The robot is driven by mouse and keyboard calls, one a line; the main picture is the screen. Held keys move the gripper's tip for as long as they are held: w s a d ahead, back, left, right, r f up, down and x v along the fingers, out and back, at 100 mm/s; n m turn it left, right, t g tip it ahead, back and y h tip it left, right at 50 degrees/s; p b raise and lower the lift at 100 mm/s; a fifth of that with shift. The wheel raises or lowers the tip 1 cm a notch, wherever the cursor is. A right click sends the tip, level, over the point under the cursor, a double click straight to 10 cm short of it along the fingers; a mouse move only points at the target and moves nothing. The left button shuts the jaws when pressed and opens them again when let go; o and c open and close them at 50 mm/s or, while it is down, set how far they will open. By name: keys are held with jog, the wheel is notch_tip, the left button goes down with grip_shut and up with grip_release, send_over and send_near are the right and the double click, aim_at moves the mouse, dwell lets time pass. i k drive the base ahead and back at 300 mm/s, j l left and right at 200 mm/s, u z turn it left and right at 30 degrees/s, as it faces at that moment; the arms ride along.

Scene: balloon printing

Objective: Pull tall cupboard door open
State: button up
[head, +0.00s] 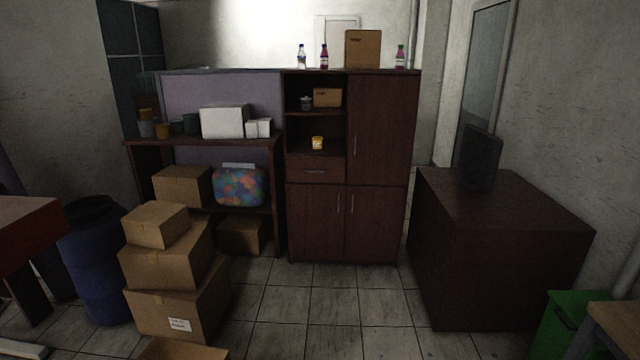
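A dark brown wooden cupboard stands against the back, in the middle of the head view. Its tall door (381,130) is the upper right one, and it looks shut. A thin vertical metal handle (355,146) sits near that door's left edge. Below are two shorter doors, the left one (315,222) and the right one (374,224), both shut, with handles near their meeting edge. A small drawer (315,169) is at the left above them. My gripper is not in view.
Tiled floor (300,305) is clear before the cupboard. Stacked cardboard boxes (166,265) and a blue barrel (93,265) stand left. A dark brown desk (500,245) with a monitor (480,158) stands close on the right. Bottles and a box (362,50) top the cupboard.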

aim_at(383, 108)
jog(key=i, duration=3.75)
